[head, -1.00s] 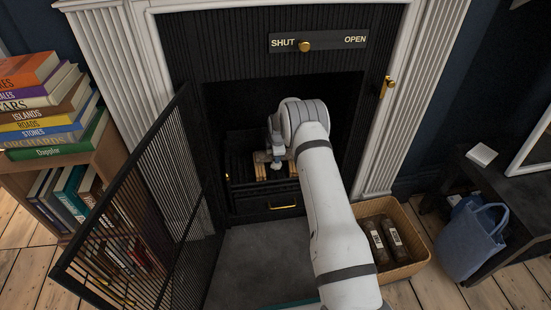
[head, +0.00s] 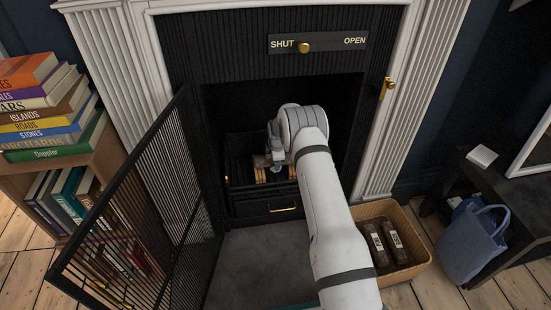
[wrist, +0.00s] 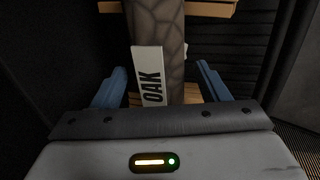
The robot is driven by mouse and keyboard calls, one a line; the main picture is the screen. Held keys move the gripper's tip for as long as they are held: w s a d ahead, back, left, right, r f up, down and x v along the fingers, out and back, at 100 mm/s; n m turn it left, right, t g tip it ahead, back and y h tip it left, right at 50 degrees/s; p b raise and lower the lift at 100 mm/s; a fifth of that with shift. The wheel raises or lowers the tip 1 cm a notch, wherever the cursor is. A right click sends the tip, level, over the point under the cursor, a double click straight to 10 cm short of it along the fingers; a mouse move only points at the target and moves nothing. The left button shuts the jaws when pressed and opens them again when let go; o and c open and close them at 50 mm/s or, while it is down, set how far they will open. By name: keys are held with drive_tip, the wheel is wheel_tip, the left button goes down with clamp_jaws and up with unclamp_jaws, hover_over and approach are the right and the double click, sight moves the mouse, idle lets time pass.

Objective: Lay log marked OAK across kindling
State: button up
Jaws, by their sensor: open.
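The log marked OAK (wrist: 160,30) has grey-brown cracked bark and a white label reading OAK. In the wrist view it runs away from me, above pale wooden kindling (wrist: 198,9) that shows at the top and again below, behind the log. It appears to lie across the kindling; contact is hard to judge. My gripper (wrist: 160,75) is open, its blue fingers apart on either side of the log with gaps showing. In the head view my gripper (head: 273,160) is inside the fireplace, over the grate; my arm hides much of the log and kindling (head: 262,176).
A black mesh door (head: 130,220) stands swung open at the left. A wicker basket (head: 412,262) with two dark labelled logs (head: 385,245) sits right of my arm. The grey hearth (head: 255,265) is clear.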

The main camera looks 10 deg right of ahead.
drive_tip(key=p+v, duration=0.4)
drive_tip(key=v, duration=0.8)
drive_tip(key=shift+s, duration=0.1)
